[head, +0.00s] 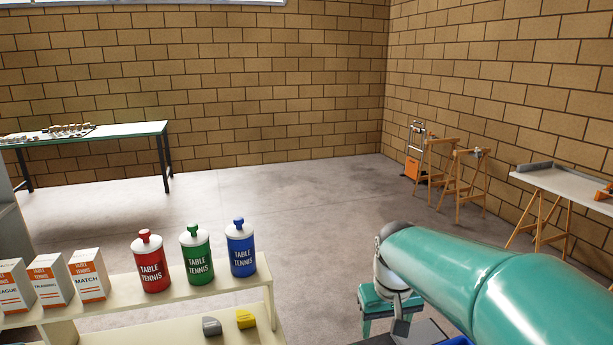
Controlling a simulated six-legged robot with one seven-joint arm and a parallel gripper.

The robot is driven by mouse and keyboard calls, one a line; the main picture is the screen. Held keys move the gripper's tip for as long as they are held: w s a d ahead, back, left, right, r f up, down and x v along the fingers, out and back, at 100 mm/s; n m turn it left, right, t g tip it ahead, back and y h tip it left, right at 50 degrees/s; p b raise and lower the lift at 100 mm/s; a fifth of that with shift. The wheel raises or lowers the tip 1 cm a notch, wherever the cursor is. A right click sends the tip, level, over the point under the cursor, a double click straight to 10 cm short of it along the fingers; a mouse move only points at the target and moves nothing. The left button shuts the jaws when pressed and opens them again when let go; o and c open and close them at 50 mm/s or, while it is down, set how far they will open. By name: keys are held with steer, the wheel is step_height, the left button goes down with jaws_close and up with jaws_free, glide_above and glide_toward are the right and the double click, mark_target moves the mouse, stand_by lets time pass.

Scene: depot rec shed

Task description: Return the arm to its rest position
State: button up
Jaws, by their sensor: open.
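My teal arm (470,275) reaches in from the lower right corner of the head view. A grey and white joint (388,262) is at its far end, to the right of the shelf unit. My gripper cannot be made out in this view. A small teal part (376,301) shows just below and behind the joint, and I cannot tell what it belongs to. My arm is apart from the shelf and the canisters.
A cream shelf unit (118,290) stands at lower left. It holds white-orange boxes (90,275) and red (151,262), green (196,255) and blue (241,249) canisters. A table (120,131) stands far left; sawhorses (468,170) and a workbench (570,183) stand right. The middle floor is clear.

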steer(key=s+r+t, duration=0.2)
steer(key=s, duration=0.6)
steer(key=s+r+m+t, duration=0.1)
steer(key=s, duration=0.8)
steer(key=shift+d+r+t, duration=0.2)
steer(key=shift+r+t, duration=0.2)
stand_by(0.7)
